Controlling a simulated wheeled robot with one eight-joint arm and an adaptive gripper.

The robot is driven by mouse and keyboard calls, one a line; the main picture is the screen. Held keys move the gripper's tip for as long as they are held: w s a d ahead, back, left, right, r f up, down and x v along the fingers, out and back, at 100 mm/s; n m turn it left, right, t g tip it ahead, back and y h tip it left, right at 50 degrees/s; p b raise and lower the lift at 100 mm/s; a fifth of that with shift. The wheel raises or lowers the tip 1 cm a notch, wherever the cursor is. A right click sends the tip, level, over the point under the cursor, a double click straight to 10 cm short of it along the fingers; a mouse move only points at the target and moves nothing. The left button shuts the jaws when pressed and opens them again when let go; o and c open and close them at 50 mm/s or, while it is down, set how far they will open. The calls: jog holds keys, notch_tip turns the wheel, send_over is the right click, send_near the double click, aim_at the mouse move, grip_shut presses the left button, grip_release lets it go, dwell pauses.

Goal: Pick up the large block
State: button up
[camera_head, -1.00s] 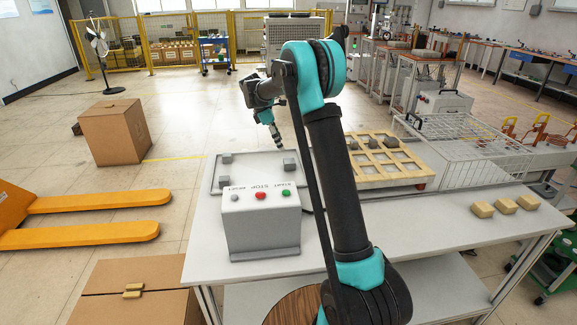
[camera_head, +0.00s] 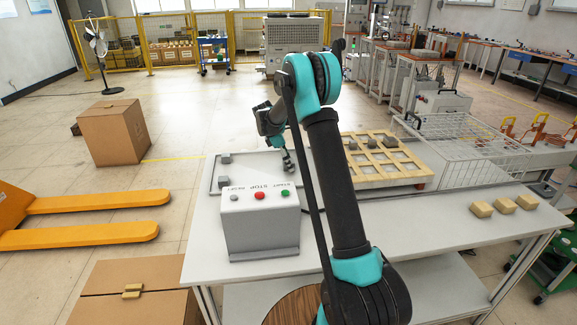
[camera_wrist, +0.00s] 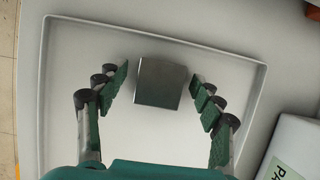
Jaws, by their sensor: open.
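A grey metal block (camera_wrist: 161,82) stands on the tray in the wrist view, between the two fingers of my gripper (camera_wrist: 159,84). The fingers are spread, one on each side, with a gap between each and the block. In the head view my gripper (camera_head: 288,162) is low over the right part of the tray (camera_head: 248,158) and covers that block there. Two smaller grey blocks, one at the back left (camera_head: 225,158) and one at the front left (camera_head: 223,181), sit on the same tray.
A control box (camera_head: 260,222) with three buttons stands just in front of the tray. A wooden rack (camera_head: 385,168) with grey pieces is to the right, then a wire basket (camera_head: 470,150). Several tan blocks (camera_head: 503,205) lie at the table's right.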

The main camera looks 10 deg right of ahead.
grip_shut()
dwell(0.4)
